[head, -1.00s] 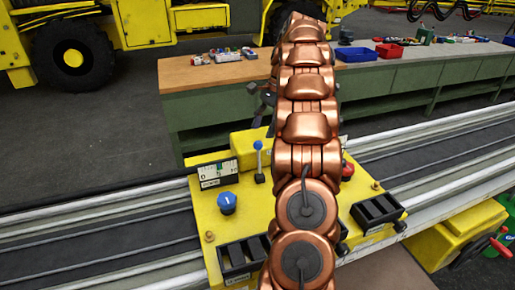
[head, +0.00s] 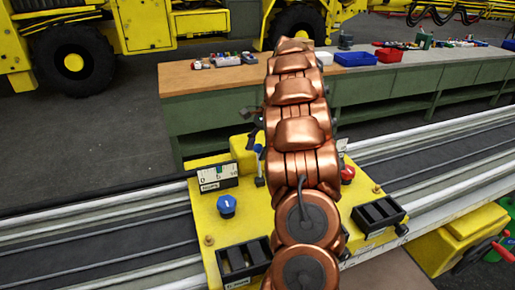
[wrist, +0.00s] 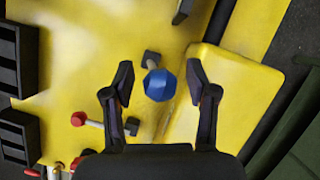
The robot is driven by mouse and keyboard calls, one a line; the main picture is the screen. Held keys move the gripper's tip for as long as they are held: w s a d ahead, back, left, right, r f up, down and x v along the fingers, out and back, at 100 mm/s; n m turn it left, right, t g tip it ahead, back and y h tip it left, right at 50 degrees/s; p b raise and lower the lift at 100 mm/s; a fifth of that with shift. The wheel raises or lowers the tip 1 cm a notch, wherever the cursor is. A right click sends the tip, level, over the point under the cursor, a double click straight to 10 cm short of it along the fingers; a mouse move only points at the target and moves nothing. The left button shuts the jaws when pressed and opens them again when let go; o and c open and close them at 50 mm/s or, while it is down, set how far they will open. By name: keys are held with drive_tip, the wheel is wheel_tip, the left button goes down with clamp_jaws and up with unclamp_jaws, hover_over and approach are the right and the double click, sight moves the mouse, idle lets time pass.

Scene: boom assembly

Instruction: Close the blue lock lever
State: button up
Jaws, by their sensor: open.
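The blue lock lever (head: 259,181) stands on the yellow control panel (head: 203,222), left of my arm; its upper part is mostly hidden in the head view. In the wrist view its faceted blue knob (wrist: 160,84) lies between my fingers, with its dark base (wrist: 151,58) just beyond. My gripper (wrist: 159,72) is open, one finger on each side of the knob with a gap to both. Whether the fingertips are level with the knob or above it, I cannot tell. In the head view the gripper is mostly behind my arm.
A blue dial (head: 227,206) and a white gauge (head: 217,177) are left of the lever. A red knob (head: 347,172) is right of my arm; a red-tipped lever (wrist: 78,118) shows in the wrist view. Black slotted boxes (head: 378,213) sit on the panel. A green workbench (head: 212,113) stands behind.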

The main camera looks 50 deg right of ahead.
clamp_jaws()
idle(0.5)
